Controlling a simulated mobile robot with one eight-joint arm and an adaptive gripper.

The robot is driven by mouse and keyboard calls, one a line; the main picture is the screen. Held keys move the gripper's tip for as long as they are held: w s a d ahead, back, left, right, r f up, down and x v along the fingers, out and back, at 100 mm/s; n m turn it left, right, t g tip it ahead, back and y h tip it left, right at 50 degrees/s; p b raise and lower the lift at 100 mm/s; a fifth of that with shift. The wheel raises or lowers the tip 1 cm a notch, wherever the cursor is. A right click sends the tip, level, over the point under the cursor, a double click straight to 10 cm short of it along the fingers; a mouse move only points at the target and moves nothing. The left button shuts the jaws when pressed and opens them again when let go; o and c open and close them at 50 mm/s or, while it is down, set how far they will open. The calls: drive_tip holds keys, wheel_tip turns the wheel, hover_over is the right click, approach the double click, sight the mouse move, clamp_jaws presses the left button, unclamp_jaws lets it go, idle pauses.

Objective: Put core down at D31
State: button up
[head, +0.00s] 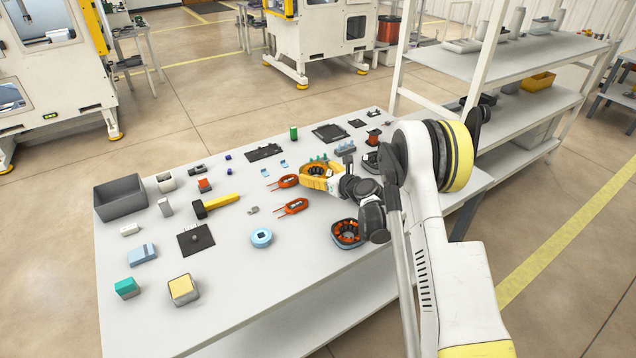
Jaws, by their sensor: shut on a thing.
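My gripper (322,180) reaches in from the right, low over the middle of the table. It is shut on a ring-shaped core (313,169) with a yellow-orange body and a dark centre, partly hidden by the gripper. I cannot tell whether the core touches the table. A dark ring with orange windings (347,234) lies nearer the front edge, below my gripper in the picture. Another dark ring (371,159) lies just right of my gripper, partly behind my arm. No mark reading D31 is legible.
Two orange-red coils (293,207) (286,181) lie just left of my gripper on the white table (250,295). A light-blue ring (261,237), a yellow-handled hammer (218,203) and a grey bin (120,197) are farther left. The table's front middle is clear. A shelf rack (530,65) stands right.

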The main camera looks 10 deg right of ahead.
wheel_tip(320, 180, down, 3)
drive_tip(key=shift+f+b, duration=0.2)
drive_tip(key=shift+b, duration=0.55)
drive_tip(key=shift+r, duration=0.15)
drive_tip(key=o, duration=1.2)
drive_tip(key=shift+c, duration=0.2)
